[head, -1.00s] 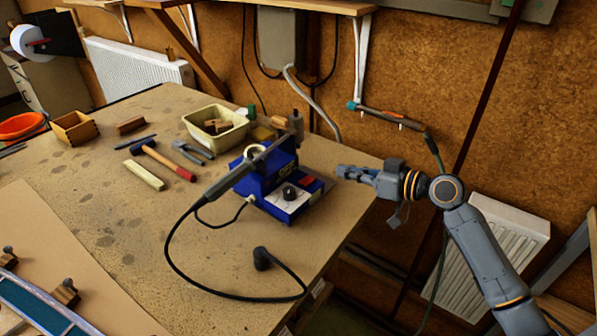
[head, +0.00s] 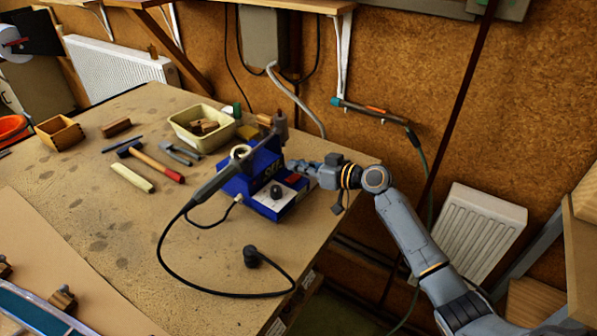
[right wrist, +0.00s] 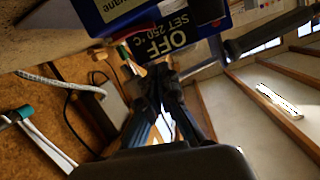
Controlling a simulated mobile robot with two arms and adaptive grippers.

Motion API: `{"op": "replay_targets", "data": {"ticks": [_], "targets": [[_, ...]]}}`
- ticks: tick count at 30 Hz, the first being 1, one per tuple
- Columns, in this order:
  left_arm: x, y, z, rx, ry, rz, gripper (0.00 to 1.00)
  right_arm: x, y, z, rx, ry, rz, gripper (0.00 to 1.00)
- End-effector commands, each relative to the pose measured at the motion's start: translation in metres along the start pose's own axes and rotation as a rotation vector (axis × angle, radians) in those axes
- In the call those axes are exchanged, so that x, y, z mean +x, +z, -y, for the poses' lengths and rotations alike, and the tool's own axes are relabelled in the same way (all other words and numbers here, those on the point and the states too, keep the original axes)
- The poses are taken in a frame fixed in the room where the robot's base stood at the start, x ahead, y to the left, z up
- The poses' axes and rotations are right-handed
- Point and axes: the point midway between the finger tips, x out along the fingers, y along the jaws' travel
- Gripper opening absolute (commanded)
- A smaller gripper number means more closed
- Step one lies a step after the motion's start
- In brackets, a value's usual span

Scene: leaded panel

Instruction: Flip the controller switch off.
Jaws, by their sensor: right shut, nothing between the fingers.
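The blue controller (head: 236,186) stands on the workbench, with a white front panel, a black knob (head: 276,191) and a red switch (head: 292,178). In the right wrist view the shut fingers (right wrist: 160,72) point at the controller (right wrist: 170,38), whose label reads "OFF" and "SET 250 °C". Whether the tips touch it I cannot tell. My left gripper is not in view.
A soldering iron (head: 222,180) rests at the controller, its black cord looping over the bench. A cream tub (head: 180,128), hammer (head: 160,163) and pliers (head: 180,152) lie left. A rail with a tool (head: 370,111) is on the wall behind.

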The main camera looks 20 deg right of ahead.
Motion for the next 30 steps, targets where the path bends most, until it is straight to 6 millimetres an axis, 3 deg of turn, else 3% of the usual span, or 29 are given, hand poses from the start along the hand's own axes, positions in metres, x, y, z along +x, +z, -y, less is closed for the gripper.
{"op": "replay_targets", "data": {"ticks": [3,9,20,27,30], "targets": [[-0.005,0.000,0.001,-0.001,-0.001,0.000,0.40,0.003,0.020,0.000,0.008,0.002,0.006,0.00],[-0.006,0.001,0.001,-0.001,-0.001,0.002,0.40,0.005,0.032,-0.001,0.005,0.003,0.005,0.00],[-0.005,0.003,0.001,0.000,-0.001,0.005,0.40,0.005,0.034,-0.001,0.001,0.003,0.005,0.00],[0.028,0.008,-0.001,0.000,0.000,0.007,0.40,0.009,0.049,-0.001,-0.085,0.023,0.004,0.00],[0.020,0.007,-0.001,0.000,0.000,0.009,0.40,0.007,0.041,0.001,-0.087,0.025,0.006,0.00]]}}
